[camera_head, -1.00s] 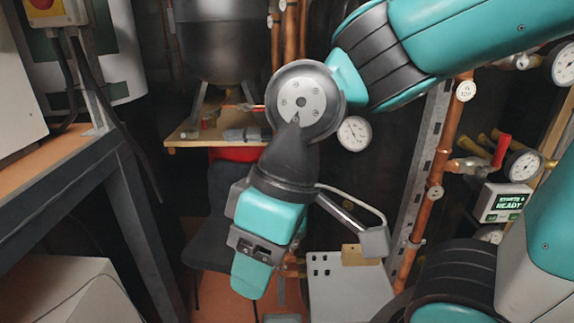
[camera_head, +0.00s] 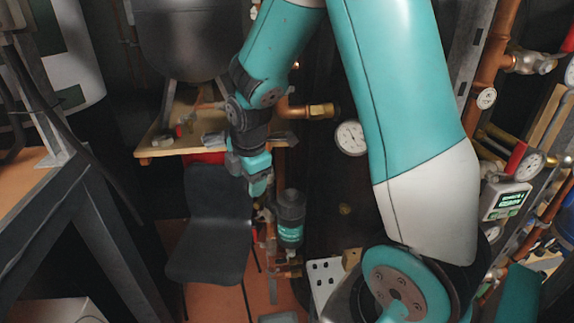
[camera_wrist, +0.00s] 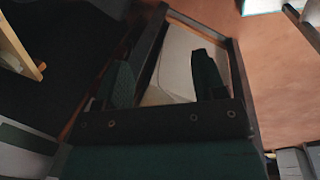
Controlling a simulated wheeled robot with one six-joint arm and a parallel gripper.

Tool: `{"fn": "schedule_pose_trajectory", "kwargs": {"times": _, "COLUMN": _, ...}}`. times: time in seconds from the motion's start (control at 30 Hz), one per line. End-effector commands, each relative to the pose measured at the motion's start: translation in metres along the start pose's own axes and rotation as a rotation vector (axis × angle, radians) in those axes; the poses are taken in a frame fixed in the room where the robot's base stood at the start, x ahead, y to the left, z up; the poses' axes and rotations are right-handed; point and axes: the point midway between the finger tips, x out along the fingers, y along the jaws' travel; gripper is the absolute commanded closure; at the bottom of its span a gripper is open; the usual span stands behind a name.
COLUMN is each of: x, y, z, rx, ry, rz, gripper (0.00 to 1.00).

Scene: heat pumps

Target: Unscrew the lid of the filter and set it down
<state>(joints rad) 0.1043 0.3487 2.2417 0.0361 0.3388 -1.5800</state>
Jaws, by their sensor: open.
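The filter (camera_head: 290,232) stands upright in the head view, right of the dark chair, with a dark teal body. Its dark rounded lid (camera_head: 291,200) sits on top. My gripper (camera_head: 258,186) is up and left of the lid, apart from it, and points downward. In the wrist view my gripper (camera_wrist: 163,80) shows its two fingers spread apart with nothing between them. The filter and its lid do not show in the wrist view.
A dark chair (camera_head: 212,225) stands left of the filter. A wooden shelf (camera_head: 160,149) with small items is behind my gripper. Copper pipes (camera_head: 484,75), gauges (camera_head: 351,138) and a readout box (camera_head: 505,201) are at the right. A metal-framed bench (camera_head: 97,200) is at the left.

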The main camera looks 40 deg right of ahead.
Motion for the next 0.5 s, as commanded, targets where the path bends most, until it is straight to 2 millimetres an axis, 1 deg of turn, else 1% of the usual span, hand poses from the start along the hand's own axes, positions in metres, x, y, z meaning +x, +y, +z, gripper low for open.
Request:
{"fn": "schedule_pose_trajectory", "kwargs": {"times": 0.03, "x": 0.013, "y": 0.007, "z": 0.027, "rx": -0.085, "ry": -0.052, "rz": -0.011, "gripper": 0.36}}
{"fn": "schedule_pose_trajectory", "kwargs": {"times": 0.1, "x": 0.031, "y": 0.013, "z": 0.059, "rx": -0.216, "ry": -0.117, "rz": -0.025, "gripper": 0.36}}
{"fn": "schedule_pose_trajectory", "kwargs": {"times": 0.2, "x": 0.05, "y": 0.016, "z": 0.096, "rx": -0.368, "ry": -0.189, "rz": -0.057, "gripper": 0.36}}
{"fn": "schedule_pose_trajectory", "kwargs": {"times": 0.3, "x": 0.062, "y": 0.015, "z": 0.119, "rx": -0.47, "ry": -0.232, "rz": -0.087, "gripper": 0.36}}
{"fn": "schedule_pose_trajectory", "kwargs": {"times": 0.4, "x": 0.068, "y": 0.014, "z": 0.131, "rx": -0.524, "ry": -0.252, "rz": -0.105, "gripper": 0.36}}
{"fn": "schedule_pose_trajectory", "kwargs": {"times": 0.5, "x": 0.074, "y": 0.013, "z": 0.135, "rx": -0.54, "ry": -0.257, "rz": -0.109, "gripper": 0.36}}
